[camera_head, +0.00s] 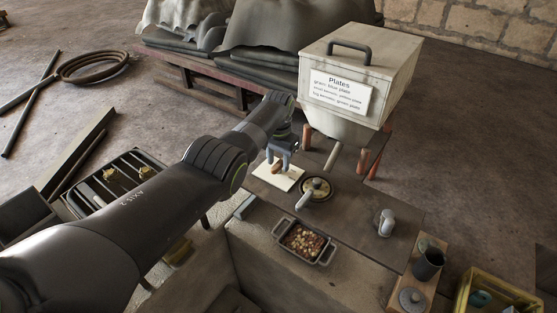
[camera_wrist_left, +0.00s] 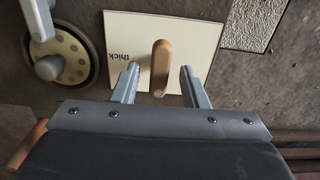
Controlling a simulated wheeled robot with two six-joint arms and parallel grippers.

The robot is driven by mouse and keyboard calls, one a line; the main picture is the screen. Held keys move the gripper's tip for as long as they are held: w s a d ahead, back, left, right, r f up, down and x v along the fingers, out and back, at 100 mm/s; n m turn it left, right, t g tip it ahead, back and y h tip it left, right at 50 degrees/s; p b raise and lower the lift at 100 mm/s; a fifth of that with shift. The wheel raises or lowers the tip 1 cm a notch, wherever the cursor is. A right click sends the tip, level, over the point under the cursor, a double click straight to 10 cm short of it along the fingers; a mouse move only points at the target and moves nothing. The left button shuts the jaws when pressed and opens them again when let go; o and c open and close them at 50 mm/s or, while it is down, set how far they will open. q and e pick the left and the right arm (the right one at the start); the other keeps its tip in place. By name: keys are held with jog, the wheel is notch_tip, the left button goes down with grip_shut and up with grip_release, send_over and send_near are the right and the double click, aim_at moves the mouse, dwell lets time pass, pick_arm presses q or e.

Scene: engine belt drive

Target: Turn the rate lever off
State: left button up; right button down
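The rate lever is probably the short wooden handle (camera_wrist_left: 161,66) on a white plate (camera_wrist_left: 118,28) that reads "thick" in the left wrist view. The lever points along the plate toward the gripper. In the head view the lever (camera_head: 277,169) and the white plate (camera_head: 291,181) show under my left gripper (camera_head: 279,160). In the left wrist view my left gripper (camera_wrist_left: 159,72) is open, with one finger on each side of the lever and a gap on both sides. My right gripper is out of view.
A round perforated disc (camera_head: 323,183) with a pale handle sits right of the plate. A pan of mixed bits (camera_head: 303,242), a grey knob (camera_head: 386,222) and a dark cup (camera_head: 429,263) stand nearer. A box labelled "Plates" (camera_head: 345,65) stands behind.

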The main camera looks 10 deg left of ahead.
aim_at(279, 163)
pick_arm(q)
jog(key=shift+r, duration=0.5)
notch_tip(279, 163, up, 4)
jog(key=shift+p, duration=0.5)
notch_tip(279, 163, up, 12)
jog(key=b, duration=0.3)
jog(key=shift+r, duration=0.15)
jog(key=shift+s, duration=0.1)
